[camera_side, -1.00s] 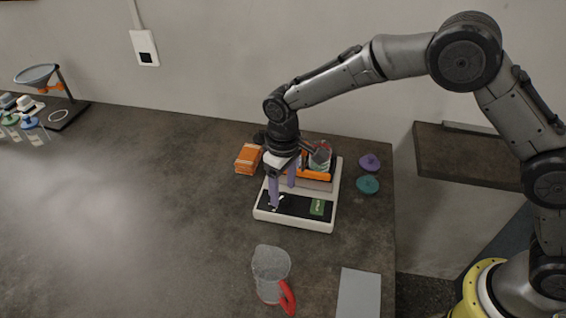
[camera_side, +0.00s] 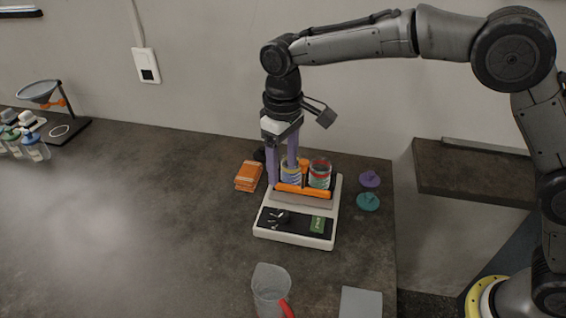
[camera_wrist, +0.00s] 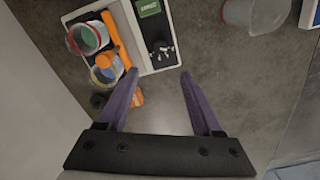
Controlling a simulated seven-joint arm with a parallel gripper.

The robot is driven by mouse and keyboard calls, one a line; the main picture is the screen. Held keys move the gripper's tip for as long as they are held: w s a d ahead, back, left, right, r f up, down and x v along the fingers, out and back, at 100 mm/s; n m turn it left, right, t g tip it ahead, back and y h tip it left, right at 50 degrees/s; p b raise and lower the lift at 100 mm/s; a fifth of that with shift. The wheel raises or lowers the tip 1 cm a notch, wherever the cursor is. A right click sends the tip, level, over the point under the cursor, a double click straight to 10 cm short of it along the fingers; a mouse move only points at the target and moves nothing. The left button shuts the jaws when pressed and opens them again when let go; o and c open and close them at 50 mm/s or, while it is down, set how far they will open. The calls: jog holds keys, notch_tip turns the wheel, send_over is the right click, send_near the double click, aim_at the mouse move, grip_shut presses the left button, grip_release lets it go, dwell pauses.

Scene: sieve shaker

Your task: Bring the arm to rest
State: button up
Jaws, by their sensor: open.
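My gripper (camera_side: 281,174) has two purple fingers and hangs pointing down above the back left part of the sieve shaker (camera_side: 328,238) in the side view. The fingers are apart with nothing between them; the wrist view shows the open gripper (camera_wrist: 157,72) too. The shaker has a white base, a black front panel with a knob (camera_side: 283,217) and a green display (camera_side: 317,225). Two clear jars with coloured bands, the left jar (camera_side: 290,177) and the right jar (camera_side: 319,174), stand behind its orange bar (camera_side: 303,191). The left jar is partly hidden by a finger.
An orange stack (camera_side: 248,177) lies left of the shaker. A purple knobbed piece (camera_side: 370,179) and a teal one (camera_side: 368,202) lie to the right. A clear jug (camera_side: 268,287) with a red handle stands in front, beside a grey plate (camera_side: 361,303).

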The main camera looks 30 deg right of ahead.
jog(key=s+d+r+m+t, duration=0.2)
jog(key=s+d+r, duration=0.3)
jog(key=d+r, duration=0.3)
jog(key=s+d+r+m+t, duration=0.1)
jog(key=s+d+r+t, duration=0.1)
jog(key=s+d+r, duration=0.5)
jog(key=s+d+m+t, duration=0.1)
jog(key=s+d, duration=0.5)
jog(key=s, duration=0.2)
jog(key=s+d+f, duration=0.1)
jog(key=s+f, duration=0.7)
jog(key=shift+s+d+m, duration=0.15)
jog(key=shift+s+m, duration=0.15)
jog(key=shift+s, duration=0.05)
jog(key=shift+f, duration=0.1)
